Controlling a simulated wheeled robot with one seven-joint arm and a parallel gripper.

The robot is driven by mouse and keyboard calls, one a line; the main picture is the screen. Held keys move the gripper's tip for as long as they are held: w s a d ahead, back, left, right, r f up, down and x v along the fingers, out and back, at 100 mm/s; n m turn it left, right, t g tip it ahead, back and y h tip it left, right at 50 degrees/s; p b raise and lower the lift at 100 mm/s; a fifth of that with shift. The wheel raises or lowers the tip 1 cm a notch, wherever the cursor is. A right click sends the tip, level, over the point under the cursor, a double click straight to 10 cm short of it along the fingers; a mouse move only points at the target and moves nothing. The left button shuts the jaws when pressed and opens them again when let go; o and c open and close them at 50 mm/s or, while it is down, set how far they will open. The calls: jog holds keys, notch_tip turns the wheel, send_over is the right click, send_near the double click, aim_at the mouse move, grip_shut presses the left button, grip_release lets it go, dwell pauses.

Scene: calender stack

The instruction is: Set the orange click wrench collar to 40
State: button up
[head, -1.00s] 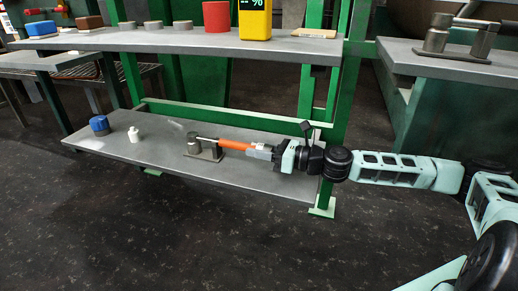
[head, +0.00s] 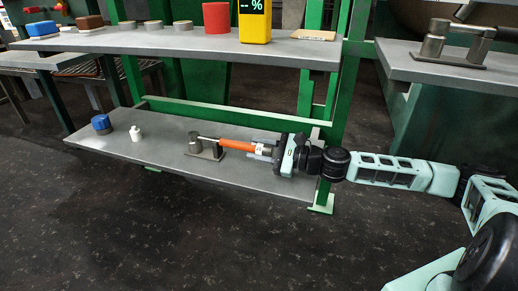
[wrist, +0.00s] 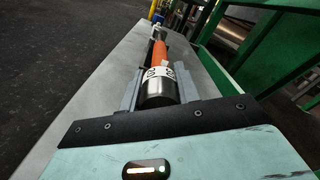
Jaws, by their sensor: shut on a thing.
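The orange click wrench (head: 237,146) lies level along the low grey shelf, its far end at the post of a small metal stand (head: 212,156). It also shows in the wrist view (wrist: 159,54), pointing away from me. Its near end has a metal collar (wrist: 158,94) beside a white band with dark numerals (wrist: 152,72). The numerals are tilted and partly covered, so I cannot read the setting. My gripper (head: 263,149) is at the wrench's right end, shut on the collar, with one finger on each side of it in the wrist view (wrist: 160,88).
The low shelf (head: 165,160) has a blue-capped item (head: 101,123) and a white piece (head: 135,133) at its left. An upper shelf (head: 200,44) runs above it, holding a red cylinder (head: 216,18) and a yellow display unit (head: 255,20). Green posts (head: 340,110) stand close to my gripper.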

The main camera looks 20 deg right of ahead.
jog(key=shift+n, duration=0.4)
jog(key=o, duration=1)
jog(key=p+v, duration=0.4)
jog(key=v, duration=1.3)
jog(key=shift+s+d, duration=0.15)
jog(key=shift+s, duration=0.05)
